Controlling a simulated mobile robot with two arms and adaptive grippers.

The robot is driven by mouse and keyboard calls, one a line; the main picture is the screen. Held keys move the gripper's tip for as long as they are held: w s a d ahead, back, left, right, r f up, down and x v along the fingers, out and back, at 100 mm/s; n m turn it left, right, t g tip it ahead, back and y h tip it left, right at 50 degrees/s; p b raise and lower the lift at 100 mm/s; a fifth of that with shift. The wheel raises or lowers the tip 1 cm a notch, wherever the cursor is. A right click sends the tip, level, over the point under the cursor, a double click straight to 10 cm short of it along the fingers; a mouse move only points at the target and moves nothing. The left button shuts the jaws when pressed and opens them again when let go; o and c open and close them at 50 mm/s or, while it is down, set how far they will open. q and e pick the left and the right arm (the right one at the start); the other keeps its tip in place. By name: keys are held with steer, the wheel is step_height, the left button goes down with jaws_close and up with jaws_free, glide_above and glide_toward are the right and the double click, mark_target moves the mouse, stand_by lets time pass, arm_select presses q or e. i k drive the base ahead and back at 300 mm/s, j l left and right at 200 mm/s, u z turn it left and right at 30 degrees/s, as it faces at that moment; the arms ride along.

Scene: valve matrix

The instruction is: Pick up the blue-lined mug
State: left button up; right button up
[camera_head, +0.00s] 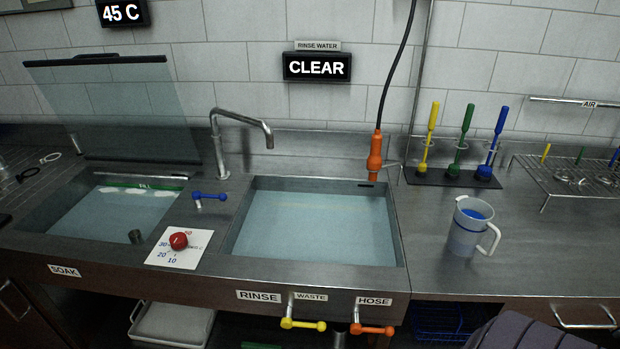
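The blue-lined mug (466,236) stands upright on the steel counter, to the right of the rinse basin. Its outside is white with a thin blue band, its inside looks blue, and its handle points right. Neither of my grippers is in view, and nothing touches the mug.
Yellow, green and blue brushes (464,142) stand in a dark holder behind the mug. A wire rack (570,178) sits to the right. The rinse basin (318,225) and soak basin (115,212) lie left. The counter (540,260) right of the mug is clear. A dark rounded shape fills the lower right edge.

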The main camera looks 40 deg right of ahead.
mark_target(474, 233)
steer(key=z, duration=2.3)
